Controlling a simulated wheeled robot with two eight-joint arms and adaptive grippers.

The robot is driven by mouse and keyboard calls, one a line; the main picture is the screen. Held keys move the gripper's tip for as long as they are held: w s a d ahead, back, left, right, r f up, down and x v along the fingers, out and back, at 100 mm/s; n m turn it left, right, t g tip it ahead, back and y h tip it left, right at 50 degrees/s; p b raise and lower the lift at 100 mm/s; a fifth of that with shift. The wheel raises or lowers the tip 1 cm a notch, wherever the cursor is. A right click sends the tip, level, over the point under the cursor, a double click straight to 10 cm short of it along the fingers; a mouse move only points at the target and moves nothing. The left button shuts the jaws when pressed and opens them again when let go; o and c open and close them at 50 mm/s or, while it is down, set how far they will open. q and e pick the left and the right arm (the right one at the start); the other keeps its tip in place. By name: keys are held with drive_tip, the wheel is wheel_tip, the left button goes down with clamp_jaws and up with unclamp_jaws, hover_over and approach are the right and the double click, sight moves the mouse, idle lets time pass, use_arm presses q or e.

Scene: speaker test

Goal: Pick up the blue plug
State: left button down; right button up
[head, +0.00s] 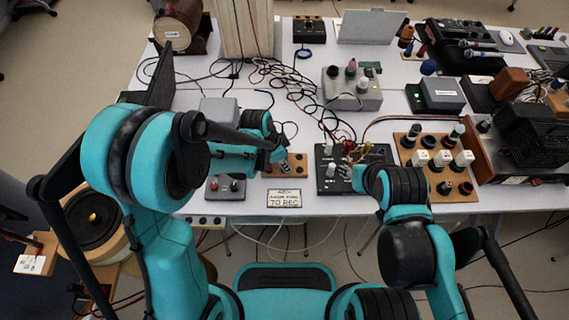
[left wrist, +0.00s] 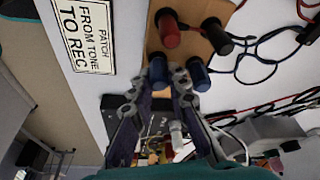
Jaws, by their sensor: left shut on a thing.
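In the left wrist view a blue plug (left wrist: 158,72) stands between the fingertips of my left gripper (left wrist: 157,88), which is shut on it. A second blue plug (left wrist: 198,75) is beside it, just outside the right finger. Both are at the edge of a tan wooden board (left wrist: 183,52). In the head view my left gripper (head: 279,156) is over that small board (head: 300,162); the arm and gripper partly hide the plugs there. My right gripper (head: 352,168) is over a black box (head: 325,180); whether its fingers are open is unclear.
A red plug (left wrist: 169,32) and a black plug (left wrist: 214,35) stand on the same board. A "PATCH FROM TONE TO REC" sign (head: 284,198) lies at the front edge. A grey box (head: 226,188) is to its left. Loose cables (head: 290,90) cover the table behind.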

use_arm(q)
drive_tip(key=shift+r, duration=0.5)
drive_tip(key=r+p, duration=0.1)
drive_tip(key=r, duration=0.1)
drive_tip(key=s+d+r+p, duration=0.1)
drive_tip(key=r, duration=0.1)
drive_tip(key=shift+p, duration=0.3)
drive_tip(key=s+d+r+p, duration=0.3)
drive_tip(key=s+d+r, duration=0.2)
drive_tip(key=s+d, duration=0.2)
drive_tip(key=shift+d+r, duration=0.25)
drive_tip(key=shift+r, duration=0.15)
wheel_tip(320, 180, up, 4)
drive_tip(key=p, duration=0.3)
drive_tip(key=shift+f, duration=0.1)
